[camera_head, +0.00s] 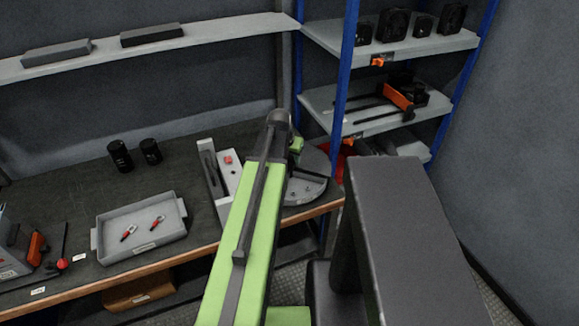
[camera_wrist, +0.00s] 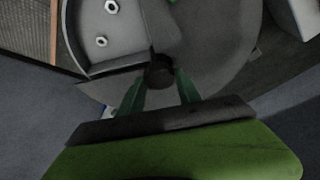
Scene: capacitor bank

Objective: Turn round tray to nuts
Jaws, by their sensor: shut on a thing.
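The grey round tray (camera_head: 304,190) sits near the bench's right end, partly hidden behind my arm. In the wrist view the round tray (camera_wrist: 215,65) fills the upper middle. One open compartment at its upper left holds two light hex nuts, one nut (camera_wrist: 101,41) nearer and another nut (camera_wrist: 111,6) farther off. The rest of the visible top is a plain dark cover. My gripper (camera_wrist: 160,80) has its two green fingers closed on a dark round knob (camera_wrist: 160,68) at the tray's near side. The fingers hide part of the knob.
A grey bin (camera_head: 140,229) with two red-ended parts stands left on the bench, below two black cylinders (camera_head: 120,156). A light fixture (camera_head: 222,180) stands just left of the tray. A blue-posted shelf rack (camera_head: 348,70) rises close behind on the right.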

